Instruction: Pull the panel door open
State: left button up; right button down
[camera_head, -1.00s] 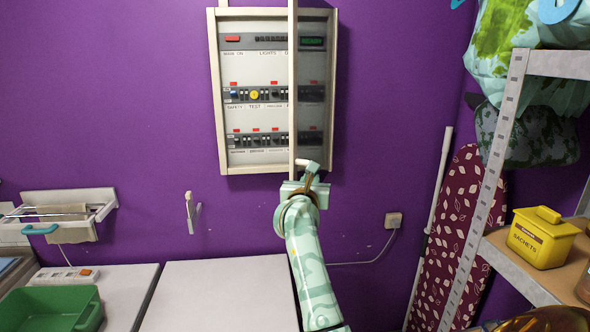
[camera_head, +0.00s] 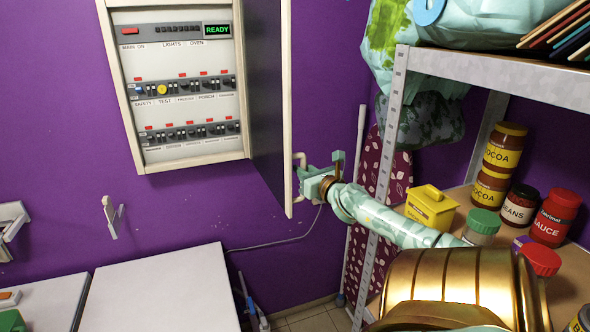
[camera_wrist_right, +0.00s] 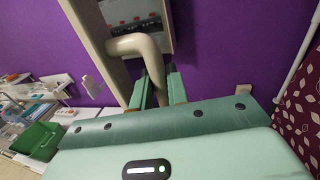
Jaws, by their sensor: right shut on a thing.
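The breaker panel (camera_head: 176,90) hangs on the purple wall, with its rows of switches exposed. Its door (camera_head: 268,85) stands well open on the right side, seen at a steep angle with its dark inner face towards me. The cream door handle (camera_head: 300,156) is on the outer face near the lower end; it shows as a bent bar in the right wrist view (camera_wrist_right: 135,45). My right gripper (camera_head: 306,176) is shut on this handle, with its fingers (camera_wrist_right: 157,88) on either side of the bar. My left gripper is not in view.
A metal shelf (camera_head: 500,66) with jars and a yellow box (camera_head: 431,207) stands close on the right, by my right arm. A patterned ironing board (camera_head: 376,190) leans behind it. A white worktop (camera_head: 165,290) lies below the panel. A wall hook (camera_head: 111,216) is left of centre.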

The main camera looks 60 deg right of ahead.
jog(key=shift+d+r, duration=0.15)
jog(key=shift+r, duration=0.1)
jog(key=c, duration=1.7)
grip_release()
jog(key=shift+w+f, duration=0.25)
jog(key=shift+w, duration=0.1)
jog(key=v, duration=1.6)
jog(key=shift+s, duration=0.15)
